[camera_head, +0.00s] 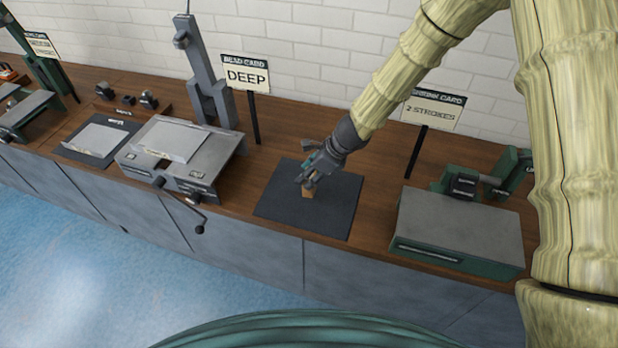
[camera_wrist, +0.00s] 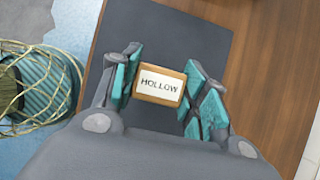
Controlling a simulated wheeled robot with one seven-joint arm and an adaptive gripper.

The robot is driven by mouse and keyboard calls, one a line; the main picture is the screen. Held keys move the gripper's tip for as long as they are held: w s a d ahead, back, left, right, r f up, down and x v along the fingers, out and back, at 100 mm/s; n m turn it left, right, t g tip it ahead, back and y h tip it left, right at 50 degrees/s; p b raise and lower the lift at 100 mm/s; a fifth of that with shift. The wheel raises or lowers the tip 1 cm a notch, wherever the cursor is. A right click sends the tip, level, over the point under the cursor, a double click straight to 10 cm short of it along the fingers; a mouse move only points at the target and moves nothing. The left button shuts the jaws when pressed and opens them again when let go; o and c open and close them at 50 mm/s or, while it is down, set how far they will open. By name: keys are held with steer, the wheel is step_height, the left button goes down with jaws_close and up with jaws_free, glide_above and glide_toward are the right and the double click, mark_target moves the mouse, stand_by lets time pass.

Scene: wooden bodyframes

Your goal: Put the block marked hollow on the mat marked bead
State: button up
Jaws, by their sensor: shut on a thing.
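The block marked HOLLOW (camera_wrist: 161,84) is a small wooden block with a white label, seen from above in the wrist view. My gripper (camera_wrist: 160,90) has its teal-padded fingers on both sides of the block and is shut on it. In the head view my gripper (camera_head: 311,181) points down over a dark mat (camera_head: 335,215), with the tan block (camera_head: 308,193) under it. The mat also shows in the wrist view (camera_wrist: 180,28). I cannot tell whether the block touches the mat. No marking is readable on this mat.
A sign reading BEAD CARD, DEEP (camera_head: 246,78) stands behind and left of the mat. A grey-topped machine (camera_head: 190,160) is left, a green one (camera_head: 460,230) right. A second sign (camera_head: 433,110) stands behind right. Another dark mat (camera_head: 75,153) bears a sheet.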

steer(key=shift+f+p, duration=0.3)
steer(key=shift+f, duration=1.1)
steer(key=shift+f, duration=0.2)
steer(key=o, duration=1.1)
steer(key=shift+r, duration=0.1)
steer(key=shift+r, duration=0.1)
steer(key=shift+d+r, duration=0.25)
steer(key=shift+r, duration=0.2)
steer(key=shift+b+v, duration=0.7)
steer(key=shift+v, duration=4.8)
steer(key=shift+s, duration=0.15)
